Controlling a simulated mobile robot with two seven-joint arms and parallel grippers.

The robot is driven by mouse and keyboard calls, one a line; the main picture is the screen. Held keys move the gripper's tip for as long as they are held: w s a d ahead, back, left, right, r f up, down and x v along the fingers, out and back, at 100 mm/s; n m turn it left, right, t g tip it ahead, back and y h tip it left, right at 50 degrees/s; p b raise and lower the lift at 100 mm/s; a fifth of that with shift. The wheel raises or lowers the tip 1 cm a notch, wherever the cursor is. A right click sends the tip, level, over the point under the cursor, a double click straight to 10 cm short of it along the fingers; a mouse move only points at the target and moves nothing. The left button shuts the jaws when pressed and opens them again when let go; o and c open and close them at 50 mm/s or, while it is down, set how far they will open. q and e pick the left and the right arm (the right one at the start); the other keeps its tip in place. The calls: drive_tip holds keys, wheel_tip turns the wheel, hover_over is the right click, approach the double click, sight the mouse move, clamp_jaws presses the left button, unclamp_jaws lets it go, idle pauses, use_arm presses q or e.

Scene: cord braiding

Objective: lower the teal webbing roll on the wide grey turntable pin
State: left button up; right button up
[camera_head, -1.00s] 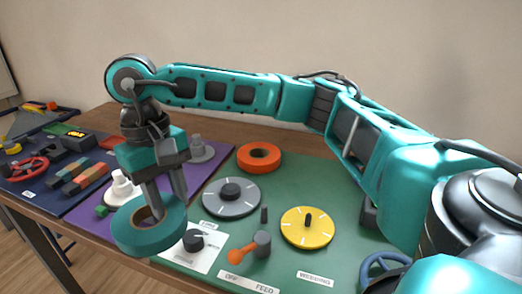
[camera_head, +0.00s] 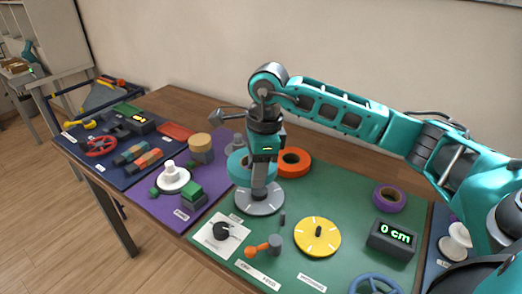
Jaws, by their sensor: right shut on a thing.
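The teal webbing roll (camera_head: 236,166) is in my right gripper (camera_head: 259,192), which is shut on it with the fingers pointing down. The roll shows mostly to the left of the fingers, and the gripper hides part of it. The wide grey turntable (camera_head: 272,204) lies on the green mat right below and behind the fingers. Its pin is hidden by the gripper, so I cannot tell whether the roll is lined up with it or how large the gap is. My left gripper is not in view.
An orange roll (camera_head: 295,162) lies just right of the gripper. A yellow dial (camera_head: 317,237), an orange-handled crank (camera_head: 262,247) and a black knob (camera_head: 222,231) are in front. A purple roll (camera_head: 389,199) and a "0 cm" display (camera_head: 391,240) stand to the right.

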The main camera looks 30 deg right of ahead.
drive_tip(key=shift+d+r+m, duration=0.1)
drive_tip(key=shift+d+m, duration=0.4)
drive_tip(key=shift+m, duration=0.5)
drive_tip(key=b, duration=0.3)
hover_over(258, 207)
drive_tip(key=f, duration=0.4)
drive_tip(key=shift+s+d+f, duration=0.15)
drive_tip(key=shift+d+f, duration=0.2)
drive_tip(key=shift+f, duration=0.2)
drive_tip(key=shift+f+b, duration=1.05)
drive_tip(key=shift+f, duration=0.1)
